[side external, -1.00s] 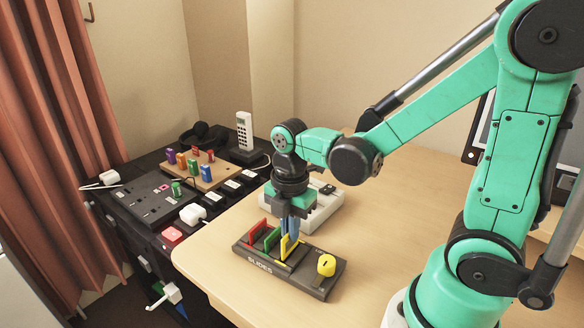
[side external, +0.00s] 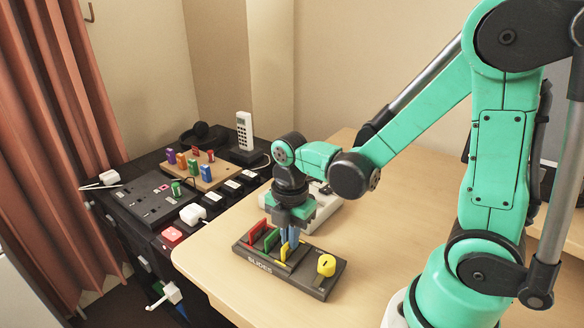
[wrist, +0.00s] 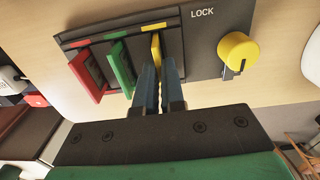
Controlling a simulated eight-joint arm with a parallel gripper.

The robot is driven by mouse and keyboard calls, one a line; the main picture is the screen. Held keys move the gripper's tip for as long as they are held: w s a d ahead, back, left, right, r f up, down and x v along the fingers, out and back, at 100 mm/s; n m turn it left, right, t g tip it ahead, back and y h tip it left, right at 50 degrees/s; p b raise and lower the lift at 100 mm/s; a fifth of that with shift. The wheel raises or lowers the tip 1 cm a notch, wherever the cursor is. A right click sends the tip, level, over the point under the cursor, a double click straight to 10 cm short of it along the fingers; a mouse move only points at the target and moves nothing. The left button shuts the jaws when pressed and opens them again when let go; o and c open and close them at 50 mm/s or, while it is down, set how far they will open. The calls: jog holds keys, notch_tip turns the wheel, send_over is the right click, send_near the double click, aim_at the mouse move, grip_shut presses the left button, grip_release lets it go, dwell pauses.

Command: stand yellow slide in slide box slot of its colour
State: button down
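The dark slide box (side external: 309,281) lies on the desk, marked SLIDES. A red slide (side external: 257,231) and a green slide (side external: 271,240) stand in it. The yellow slide (side external: 284,251) is upright at the box's third slot. In the wrist view the yellow slide (wrist: 156,46) lines up with the yellow mark, right of the green slide (wrist: 121,68). My gripper (side external: 292,236) is low over the box, its blue fingers (wrist: 159,82) on both sides of the yellow slide, shut on it. The fingers hide its near part, so I cannot tell how deep it sits.
A yellow knob (side external: 326,265) marked LOCK stands on the box, right of the slots. A white tray (side external: 328,207) is behind my gripper. The dark side desk at left holds a wooden peg board (side external: 205,175) and a phone (side external: 244,131).

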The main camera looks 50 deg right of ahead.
jog(key=c, duration=0.7)
grip_release()
jog(key=shift+o, duration=0.2)
jog(key=shift+r, duration=3.5)
